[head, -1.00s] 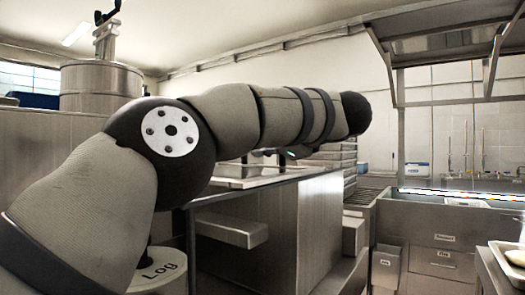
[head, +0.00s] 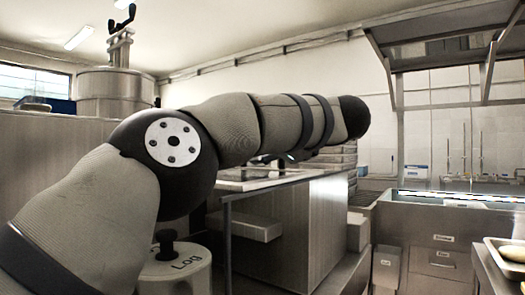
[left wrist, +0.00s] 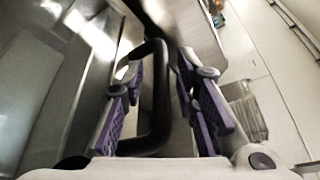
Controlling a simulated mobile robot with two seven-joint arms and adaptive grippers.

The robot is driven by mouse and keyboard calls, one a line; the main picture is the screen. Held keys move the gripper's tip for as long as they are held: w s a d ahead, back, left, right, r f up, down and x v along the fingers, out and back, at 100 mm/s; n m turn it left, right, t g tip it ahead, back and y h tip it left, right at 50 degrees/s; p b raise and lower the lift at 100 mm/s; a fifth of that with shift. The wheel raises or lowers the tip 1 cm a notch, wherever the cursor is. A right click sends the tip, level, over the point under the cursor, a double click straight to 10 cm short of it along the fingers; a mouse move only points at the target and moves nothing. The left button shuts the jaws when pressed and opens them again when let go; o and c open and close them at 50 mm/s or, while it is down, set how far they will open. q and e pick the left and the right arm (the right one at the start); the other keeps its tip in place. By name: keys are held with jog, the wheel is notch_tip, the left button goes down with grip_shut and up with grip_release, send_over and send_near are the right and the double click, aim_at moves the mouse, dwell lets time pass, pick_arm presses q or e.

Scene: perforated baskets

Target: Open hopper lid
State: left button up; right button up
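No part is clearly marked as the hopper lid. In the head view a round steel vessel (head: 115,92) with a flat top and a black crank handle (head: 121,18) stands at the upper left, behind a steel panel. In the left wrist view a black looped handle (left wrist: 158,100) stands beside a shiny steel surface (left wrist: 45,75). My left gripper (left wrist: 165,95) is open, its purple-padded fingers apart with part of the handle between them. I cannot tell whether they touch it. In the head view my arm hides this place. My right gripper is not in view.
A white canister marked "Log" (head: 178,270) with a black knob is partly behind my left arm. A steel counter (head: 290,230) stands mid-room. A sink unit (head: 440,225) and a tray with food (head: 508,255) are at the right. A shelf (head: 440,40) hangs above.

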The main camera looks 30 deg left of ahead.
pick_arm(q)
jog(key=v, duration=1.2)
